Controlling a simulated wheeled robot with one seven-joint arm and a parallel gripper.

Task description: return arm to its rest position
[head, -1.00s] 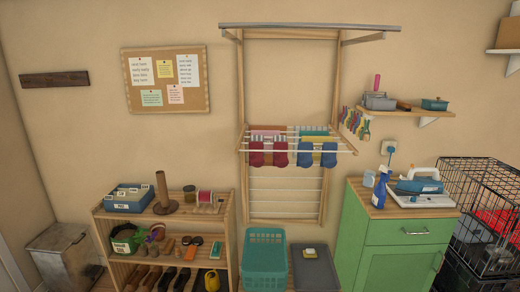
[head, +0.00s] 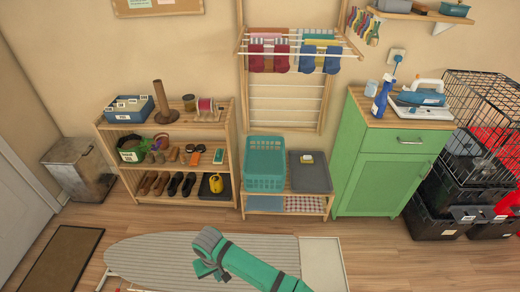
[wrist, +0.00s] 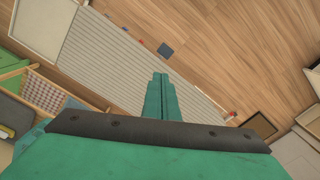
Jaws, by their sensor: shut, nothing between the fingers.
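My gripper (wrist: 160,77) points away from the wrist camera, its two green fingers side by side and shut with nothing between them. It is above the striped ironing board (wrist: 125,60) and the wood floor.
A wooden shelf (head: 170,166) with shoes, a low bench (head: 285,204) with a teal basket (head: 265,163), and a green cabinet (head: 378,165) line the wall. Black totes (head: 435,220) and a wire cage (head: 478,100) stand right. A doormat (head: 62,258) lies left. Floor right of the board is clear.

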